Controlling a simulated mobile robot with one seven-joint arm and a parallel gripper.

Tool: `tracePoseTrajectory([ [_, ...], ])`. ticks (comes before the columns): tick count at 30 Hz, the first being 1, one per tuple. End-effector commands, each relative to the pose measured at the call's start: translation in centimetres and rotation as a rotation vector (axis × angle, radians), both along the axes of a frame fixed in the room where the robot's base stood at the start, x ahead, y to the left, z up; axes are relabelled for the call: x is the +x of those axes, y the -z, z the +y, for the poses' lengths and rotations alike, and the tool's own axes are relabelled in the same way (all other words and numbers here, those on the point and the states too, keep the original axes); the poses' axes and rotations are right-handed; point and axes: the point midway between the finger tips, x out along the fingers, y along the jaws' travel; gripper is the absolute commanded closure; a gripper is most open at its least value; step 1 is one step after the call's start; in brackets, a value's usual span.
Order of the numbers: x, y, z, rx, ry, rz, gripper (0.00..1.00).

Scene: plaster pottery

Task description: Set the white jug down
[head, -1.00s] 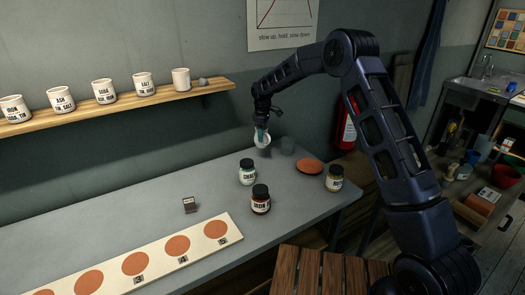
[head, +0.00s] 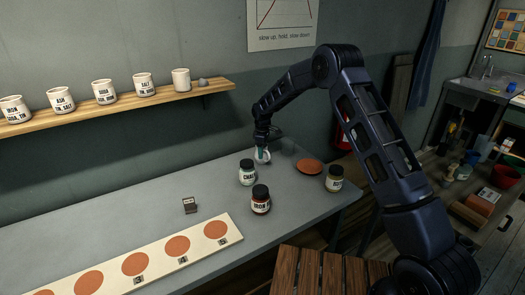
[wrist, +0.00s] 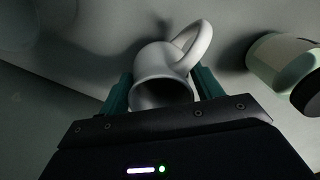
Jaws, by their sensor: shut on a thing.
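The white jug (head: 263,157) is in my gripper (head: 262,151), at the back of the grey table in the head view. In the wrist view the jug (wrist: 168,75) sits between the two green fingers (wrist: 163,92), its dark mouth toward the camera and its handle up and to the right. My gripper is shut on it. The jug is at or very near the table top (head: 160,183); I cannot tell whether its base touches.
The chalk jar (head: 247,173) stands just in front of the jug, with the iron jar (head: 260,200) nearer. A terracotta disc (head: 310,167) and another jar (head: 334,180) are to the right. The table's back left is clear.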

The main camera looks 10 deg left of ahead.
Motion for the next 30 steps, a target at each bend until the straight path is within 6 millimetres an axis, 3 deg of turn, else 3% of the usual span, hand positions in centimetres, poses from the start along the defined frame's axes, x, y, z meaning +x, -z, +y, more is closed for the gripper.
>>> tracePoseTrajectory([
  [7, 0.0, 0.2, 0.0, 0.001, 0.000, 0.000, 0.70],
  [8, 0.0, 0.2, 0.0, 0.000, 0.000, 0.000, 0.31],
  [11, 0.0, 0.2, 0.0, 0.000, 0.000, 0.000, 0.13],
  [22, 0.0, -0.2, 0.0, 0.000, 0.000, 0.000, 0.13],
  [30, 0.0, -4.3, 0.0, 0.003, 0.000, -0.001, 0.13],
])
